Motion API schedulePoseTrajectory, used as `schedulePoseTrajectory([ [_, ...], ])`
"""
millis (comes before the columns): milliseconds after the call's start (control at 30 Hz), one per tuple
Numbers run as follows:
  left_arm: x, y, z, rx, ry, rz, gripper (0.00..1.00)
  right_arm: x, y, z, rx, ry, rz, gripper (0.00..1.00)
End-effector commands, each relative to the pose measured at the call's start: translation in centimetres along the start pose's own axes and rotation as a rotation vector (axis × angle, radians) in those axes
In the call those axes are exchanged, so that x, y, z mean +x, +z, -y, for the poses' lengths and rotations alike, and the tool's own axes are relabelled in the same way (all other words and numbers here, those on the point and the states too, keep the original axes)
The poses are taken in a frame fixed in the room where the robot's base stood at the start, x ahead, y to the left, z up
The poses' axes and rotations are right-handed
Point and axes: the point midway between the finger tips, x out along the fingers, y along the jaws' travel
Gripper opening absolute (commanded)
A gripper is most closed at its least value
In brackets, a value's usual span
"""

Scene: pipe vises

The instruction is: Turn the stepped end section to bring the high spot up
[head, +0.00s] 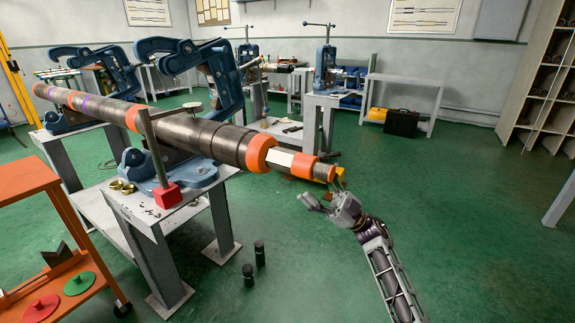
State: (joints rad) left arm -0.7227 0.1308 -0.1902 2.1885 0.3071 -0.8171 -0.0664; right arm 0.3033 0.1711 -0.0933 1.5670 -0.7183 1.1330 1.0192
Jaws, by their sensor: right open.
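A long dark pipe (205,133) with orange bands lies across two blue pipe vises (203,75) on grey stands. Its stepped end section (292,160) points toward the right, with an orange collar, a white part, an orange ring and a narrow dark tip (323,173). A gauge stand with a red base (167,196) stands on the near stand, its round head (191,106) over the pipe. No high-spot mark can be made out. My right gripper (322,190) is open and empty, just below and beside the tip, apparently apart from it. My left gripper is out of view.
An orange cart (30,203) with red and green discs stands at left. Benches and another vise (325,65) are behind. The green floor (460,210) at right is clear.

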Motion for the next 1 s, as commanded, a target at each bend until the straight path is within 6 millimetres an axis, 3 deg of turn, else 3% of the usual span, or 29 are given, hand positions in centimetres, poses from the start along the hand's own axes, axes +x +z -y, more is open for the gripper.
schedulePoseTrajectory([
  [600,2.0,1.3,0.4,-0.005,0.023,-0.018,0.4,8.0,0.0,0.0,-0.001,0.0,-0.002,0.68],
  [1000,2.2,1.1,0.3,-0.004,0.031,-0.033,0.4,10.0,0.0,0.0,0.0,0.0,0.001,0.68],
])
